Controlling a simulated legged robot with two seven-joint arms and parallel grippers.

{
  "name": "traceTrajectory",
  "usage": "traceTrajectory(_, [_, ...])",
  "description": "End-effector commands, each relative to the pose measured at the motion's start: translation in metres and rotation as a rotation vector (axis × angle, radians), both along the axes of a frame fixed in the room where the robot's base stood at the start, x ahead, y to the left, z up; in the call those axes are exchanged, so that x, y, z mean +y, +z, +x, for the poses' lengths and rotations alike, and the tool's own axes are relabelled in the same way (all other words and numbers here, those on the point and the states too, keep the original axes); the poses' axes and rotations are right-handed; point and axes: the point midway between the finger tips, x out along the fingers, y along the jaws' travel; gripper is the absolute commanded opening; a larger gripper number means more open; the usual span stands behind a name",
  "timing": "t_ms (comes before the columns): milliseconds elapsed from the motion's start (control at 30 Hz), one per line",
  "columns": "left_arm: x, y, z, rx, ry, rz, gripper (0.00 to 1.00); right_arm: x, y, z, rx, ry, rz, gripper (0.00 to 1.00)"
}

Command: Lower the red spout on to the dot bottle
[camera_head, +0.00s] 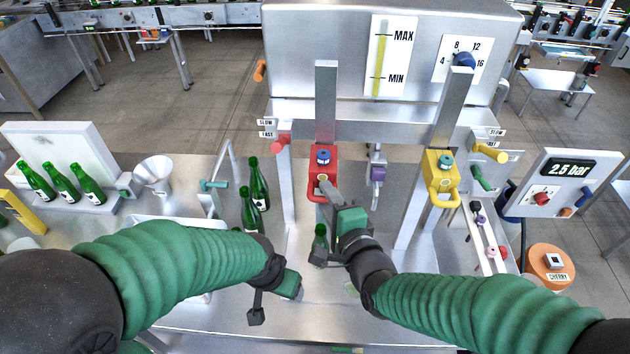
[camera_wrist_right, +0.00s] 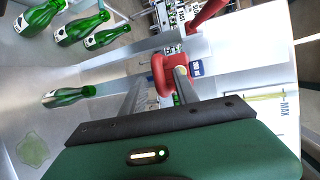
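A green bottle (camera_head: 319,243) stands upright below the red spout, partly behind my right gripper. I cannot make out a dot on any bottle. My left gripper (camera_head: 272,305) is open and empty low over the table.
A yellow spout (camera_head: 440,172) hangs to the right. A funnel (camera_head: 154,172) and an orange tub (camera_head: 550,262) stand at the sides.

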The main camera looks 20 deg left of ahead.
Motion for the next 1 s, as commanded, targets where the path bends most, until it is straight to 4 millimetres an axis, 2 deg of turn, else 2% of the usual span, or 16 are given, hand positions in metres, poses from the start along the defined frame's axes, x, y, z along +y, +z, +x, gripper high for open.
traceTrajectory(300, [0.0001, -0.0003, -0.0001, 0.0, 0.0, 0.0, 0.71, 0.0051, -0.0006, -0.0031, -0.001, 0.004, -0.003, 0.36])
traceTrajectory(600, [0.0002, -0.0004, 0.0, 0.0, 0.0, 0.0, 0.71, 0.004, -0.0009, -0.0009, 0.0, 0.001, -0.002, 0.0])
traceTrajectory(1000, [0.0002, -0.0002, 0.0, 0.0, 0.0, 0.0, 0.71, 0.0007, -0.0002, 0.0012, -0.002, -0.006, -0.001, 0.0])
